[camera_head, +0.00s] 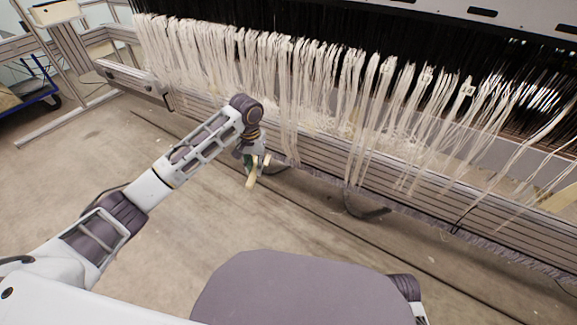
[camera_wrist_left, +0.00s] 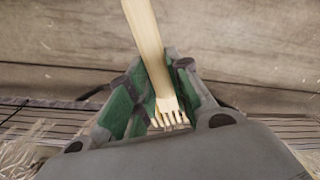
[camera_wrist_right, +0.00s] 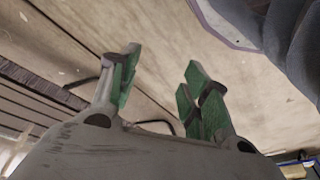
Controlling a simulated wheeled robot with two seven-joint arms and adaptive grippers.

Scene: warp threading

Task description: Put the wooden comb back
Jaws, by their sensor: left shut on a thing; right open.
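The wooden comb (camera_wrist_left: 148,45) is pale, with a long flat handle and short teeth at one end. In the left wrist view it lies between the green-padded fingers of my left gripper (camera_wrist_left: 158,95), which is shut on it. In the head view my left gripper (camera_head: 255,160) is in front of the loom, and the comb (camera_head: 252,178) hangs down from it above the floor. My right gripper (camera_wrist_right: 158,85) shows in the right wrist view, open and empty over the floor; it is not clearly visible in the head view.
The loom, with bundles of white warp threads (camera_head: 300,70), stands across the back. Its ribbed beam (camera_head: 400,175) runs below the threads. A blue cart (camera_head: 35,85) is at the far left. The floor (camera_head: 200,240) in front is clear.

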